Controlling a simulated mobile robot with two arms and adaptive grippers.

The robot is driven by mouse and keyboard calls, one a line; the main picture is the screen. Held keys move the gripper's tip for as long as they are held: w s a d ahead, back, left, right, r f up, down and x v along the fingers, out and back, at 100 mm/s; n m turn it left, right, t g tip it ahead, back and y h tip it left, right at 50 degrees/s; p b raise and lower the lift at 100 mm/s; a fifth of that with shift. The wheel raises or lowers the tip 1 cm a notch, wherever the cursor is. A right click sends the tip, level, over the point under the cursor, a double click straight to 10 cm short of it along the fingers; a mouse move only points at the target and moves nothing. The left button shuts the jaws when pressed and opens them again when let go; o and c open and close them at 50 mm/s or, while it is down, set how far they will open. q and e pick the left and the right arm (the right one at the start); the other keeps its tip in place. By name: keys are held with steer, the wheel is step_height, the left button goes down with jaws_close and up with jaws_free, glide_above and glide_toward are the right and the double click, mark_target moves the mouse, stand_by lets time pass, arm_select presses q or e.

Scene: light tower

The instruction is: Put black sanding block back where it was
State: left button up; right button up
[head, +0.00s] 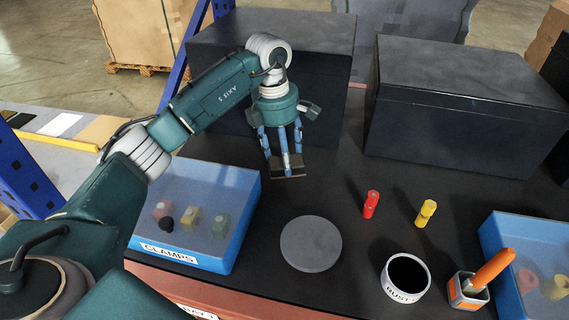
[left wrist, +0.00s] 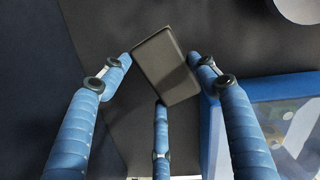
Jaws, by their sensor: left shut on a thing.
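The black sanding block (head: 288,172) is a small dark block with a brownish edge. It sits between the blue fingers of my left gripper (head: 283,160), at the back middle of the dark table. My left gripper points down and is shut on it. In the left wrist view the block (left wrist: 165,66) shows as a tilted rectangle between the three fingertips. I cannot tell whether the block touches the table. My right gripper is not in view.
A blue CLAMPS bin (head: 243,215) stands left, and another blue bin (head: 500,262) at right. A grey disc (head: 311,244), red bottle (head: 371,204), yellow bottle (head: 426,213), RUST cup (head: 406,292) and orange-handled tool (head: 492,267) stand in front. Black boxes (head: 460,115) (head: 330,50) line the back.

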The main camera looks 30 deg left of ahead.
mark_target(279, 158)
arm_select(q)
steer(key=shift+f, duration=0.25)
step_height(279, 158, down, 4)
steer(key=shift+r+p, duration=0.15)
steer(key=shift+p, duration=0.4)
steer(key=o, duration=1.1)
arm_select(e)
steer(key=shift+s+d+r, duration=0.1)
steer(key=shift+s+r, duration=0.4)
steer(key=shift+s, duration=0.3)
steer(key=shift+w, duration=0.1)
arm_select(q)
steer(key=shift+r+b, duration=0.4)
steer(key=shift+r, duration=0.05)
steer(key=r+b, duration=0.1)
steer(key=r, duration=0.2)
steer(key=r+b, duration=0.1)
steer(key=r, duration=0.2)
steer(key=a+r, duration=0.1)
steer(key=r, duration=0.2)
steer(key=shift+s+r+b, duration=0.25)
steer(key=shift+s+b, duration=0.05)
steer(key=shift+b, duration=0.1)
steer(key=shift+s+r, duration=0.1)
steer(key=shift+r, duration=0.55)
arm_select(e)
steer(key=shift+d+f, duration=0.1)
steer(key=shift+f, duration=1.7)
